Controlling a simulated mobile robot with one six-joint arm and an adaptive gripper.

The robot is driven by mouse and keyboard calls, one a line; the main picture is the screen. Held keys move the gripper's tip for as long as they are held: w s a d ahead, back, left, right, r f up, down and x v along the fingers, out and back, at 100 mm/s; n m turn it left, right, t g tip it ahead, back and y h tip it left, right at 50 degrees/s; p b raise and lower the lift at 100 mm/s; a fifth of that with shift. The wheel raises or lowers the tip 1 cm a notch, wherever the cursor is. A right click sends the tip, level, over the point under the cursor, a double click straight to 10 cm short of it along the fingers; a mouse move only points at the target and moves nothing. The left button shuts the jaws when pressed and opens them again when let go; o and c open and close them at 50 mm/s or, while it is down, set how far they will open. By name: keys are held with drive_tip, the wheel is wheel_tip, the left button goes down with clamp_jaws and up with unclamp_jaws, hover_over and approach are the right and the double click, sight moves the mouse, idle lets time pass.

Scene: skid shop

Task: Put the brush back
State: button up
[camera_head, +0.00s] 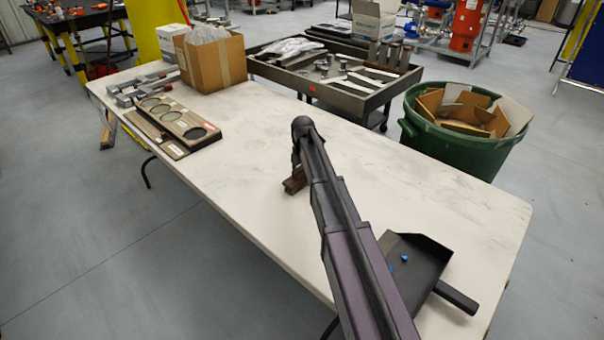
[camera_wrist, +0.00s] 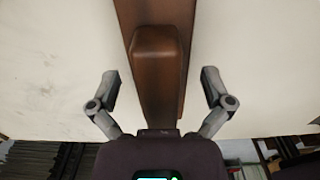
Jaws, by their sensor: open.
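The brush is a brown, wooden-looking block (camera_head: 294,184) on the white table, near its front edge and partly hidden behind my arm. In the wrist view the brush (camera_wrist: 157,65) runs up the middle of the picture, with a raised, rounded part. My gripper (camera_wrist: 161,88) is open, with one finger on each side of the brush and a gap on both sides. In the head view my arm hides most of the gripper. A dark dustpan (camera_head: 424,258) with small blue bits in it lies on the table, right of my arm.
On the white table (camera_head: 250,140) are a board with round recesses (camera_head: 172,128), metal clamps (camera_head: 138,88) and a cardboard box (camera_head: 210,62) at the left. Behind stand a grey cart (camera_head: 350,92) and a green bin (camera_head: 450,152) of cardboard. The table's middle is clear.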

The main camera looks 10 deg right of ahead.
sight(302, 167)
drive_tip(key=shift+r+p, duration=5.35)
drive_tip(key=shift+r, duration=0.3)
drive_tip(key=s+m, duration=2.5)
drive_tip(key=s, duration=0.4)
